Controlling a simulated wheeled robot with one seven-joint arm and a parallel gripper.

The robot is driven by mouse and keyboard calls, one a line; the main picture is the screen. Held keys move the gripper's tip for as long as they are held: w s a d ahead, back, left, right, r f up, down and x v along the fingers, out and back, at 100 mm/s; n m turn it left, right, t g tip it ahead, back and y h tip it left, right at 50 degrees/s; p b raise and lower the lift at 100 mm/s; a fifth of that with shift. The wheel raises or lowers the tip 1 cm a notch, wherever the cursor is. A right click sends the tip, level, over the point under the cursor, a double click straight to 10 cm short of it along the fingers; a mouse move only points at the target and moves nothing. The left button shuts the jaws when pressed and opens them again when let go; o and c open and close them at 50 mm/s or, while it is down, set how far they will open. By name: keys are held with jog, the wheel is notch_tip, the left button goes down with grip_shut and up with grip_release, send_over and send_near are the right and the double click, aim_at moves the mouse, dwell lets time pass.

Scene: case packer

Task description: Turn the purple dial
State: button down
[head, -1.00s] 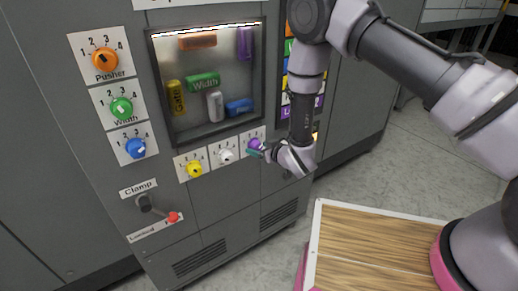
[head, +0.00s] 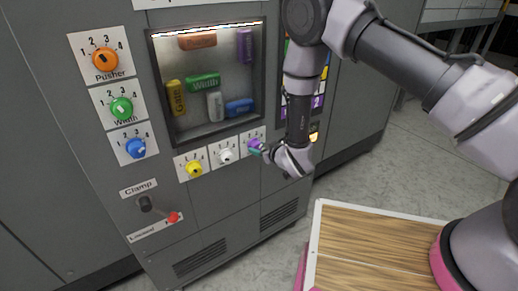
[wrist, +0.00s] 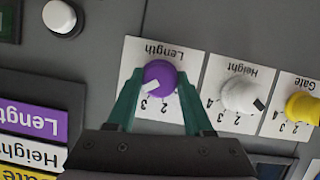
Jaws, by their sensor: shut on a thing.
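The purple dial (wrist: 161,78) sits on a white plate (wrist: 137,53) marked Length, with numbers beside it, in the wrist view. Its white pointer mark faces the lower left of that picture, near the number 3. My gripper (wrist: 159,92) has its two green fingers on either side of the dial, shut on it. In the head view the purple dial (head: 254,145) is at the right end of the lower dial row, partly hidden by my gripper (head: 262,149).
The white Height dial (wrist: 240,95) and yellow Gate dial (wrist: 304,106) are beside it. Orange (head: 105,59), green (head: 121,108) and blue (head: 135,147) dials are at the left. A window (head: 207,131) is above and a red-tipped Clamp lever (head: 172,217) below. A wood-topped surface (head: 375,245) stands at the front right.

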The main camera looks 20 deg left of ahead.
jog(key=n, duration=0.1)
jog(key=n+t+h, duration=0.1)
jog(key=shift+s+a+f+n+t, duration=0.1)
jog(key=shift+s+n+t, duration=0.05)
jog(key=shift+n+t, duration=0.2)
jog(key=n+t, duration=0.1)
jog(key=n, duration=0.1)
jog(key=shift+n+t+h, duration=0.35)
jog(key=shift+h, duration=0.05)
jog(key=n+t, duration=0.2)
jog(key=n, duration=0.3)
jog(key=shift+f, duration=0.1)
jog(key=shift+t, duration=0.4)
jog(key=shift+c, duration=1.4)
grip_release()
